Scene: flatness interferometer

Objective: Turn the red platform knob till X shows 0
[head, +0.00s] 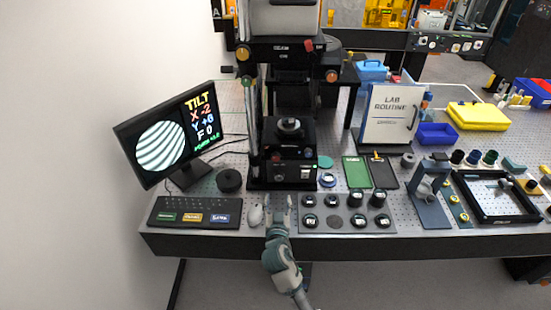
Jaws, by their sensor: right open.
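The interferometer (283,175) is a tall black instrument at the back centre of the bench. A small dark red knob (276,158) shows on the front of its lower platform. A brighter red knob (309,45) sits on its upper head. The monitor (155,145) on the left shows slanted fringes and reads TILT, X -2, Y +6, F 0, with a small green line below. My right gripper (278,201) is open and empty at the bench's front, below and in front of the platform, apart from the red knob. My left gripper is out of view.
A mouse (256,216) lies just left of my right gripper, beside a keyboard (194,217). A tray of round parts (346,224) is close on the right. A black round puck (229,181) stands left of the instrument.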

